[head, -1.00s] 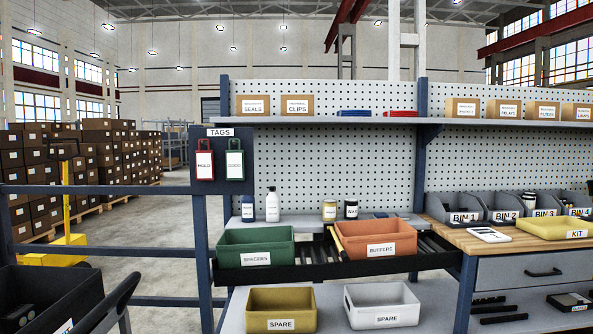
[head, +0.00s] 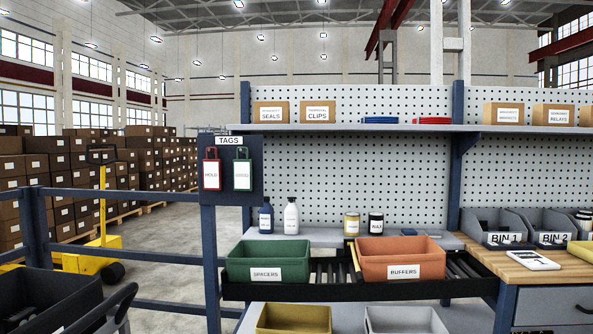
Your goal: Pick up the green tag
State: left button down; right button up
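The green tag (head: 242,169) hangs on the dark blue tag board (head: 231,195) under the TAGS sign, left of the pegboard. It has a green frame and loop and a white label whose print is too small to read now. A red tag (head: 212,169) labelled HOLD hangs just to its left, with a small gap between them. Neither of my grippers shows in the head view.
Below the board a blue rail (head: 120,197) runs left. A green SPACERS bin (head: 268,262) and an orange BUFFERS bin (head: 400,258) stand on a dark roller rack. Bottles and jars (head: 291,216) stand behind. The space before the tags looks clear.

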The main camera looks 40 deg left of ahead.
aim_at(242, 168)
jog(key=u, duration=0.4)
jog(key=i, duration=1.75)
jog(key=u, duration=1.2)
